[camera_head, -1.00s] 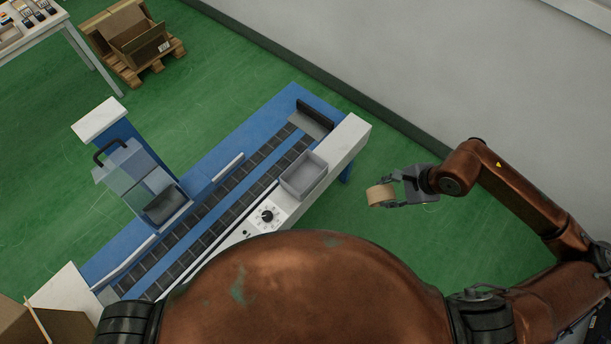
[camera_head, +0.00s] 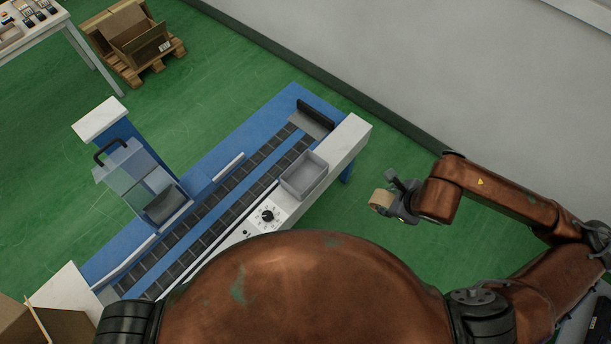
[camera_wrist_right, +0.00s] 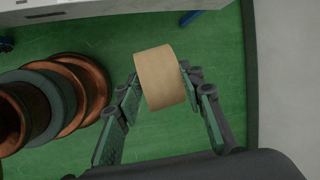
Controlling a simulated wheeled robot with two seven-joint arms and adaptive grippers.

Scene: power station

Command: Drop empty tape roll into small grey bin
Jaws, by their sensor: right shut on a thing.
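The tape roll (camera_head: 381,200) is tan and held in my right gripper (camera_head: 396,197), to the right of the machine and over the green floor. In the right wrist view the tape roll (camera_wrist_right: 161,77) sits between the two fingertips of my right gripper (camera_wrist_right: 160,88), which are shut on it. The small grey bin (camera_head: 303,175) stands on the white ledge of the machine, left of the roll and apart from it. The bin looks empty. My left gripper does not show.
The blue conveyor machine (camera_head: 265,122) has a white ledge with a dial (camera_head: 267,216) beside the bin. A grey wall (camera_head: 430,70) runs behind my right arm. A pallet with a cardboard box (camera_head: 137,38) and a white table (camera_head: 38,32) stand at the far left.

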